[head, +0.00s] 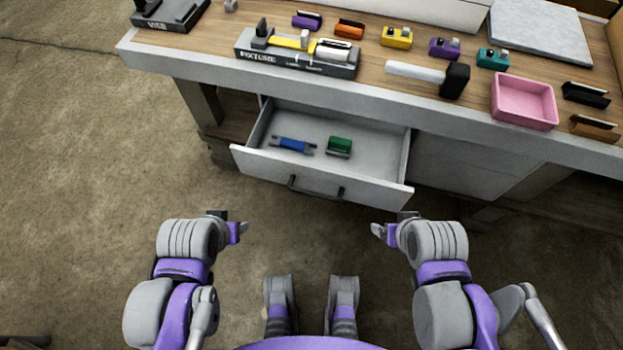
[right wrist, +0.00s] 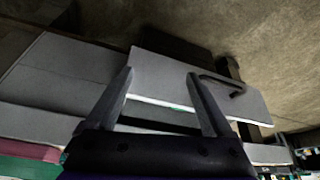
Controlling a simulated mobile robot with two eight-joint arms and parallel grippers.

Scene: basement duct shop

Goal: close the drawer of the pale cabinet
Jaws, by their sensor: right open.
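The pale cabinet's drawer (head: 375,137) is pulled out below the workbench in the head view. Its front panel (head: 265,165) carries a dark bar handle (head: 316,189). A blue part (head: 293,145) and a green part (head: 339,147) lie inside. The drawer front (right wrist: 205,85) and handle (right wrist: 222,84) also show in the right wrist view, beyond my right gripper's fingers. My right gripper (right wrist: 161,90) is open and empty, apart from the drawer. In the head view it (head: 383,230) is below the drawer's right end. My left gripper (head: 238,230) is below the drawer's left end, its jaw opening unclear.
The workbench top (head: 400,50) above the drawer holds a grey fixture (head: 297,58), a hammer (head: 430,76), a pink tray (head: 523,101) and several coloured clips. A closed pale panel (head: 470,165) is right of the drawer. The floor (head: 100,190) at left is clear.

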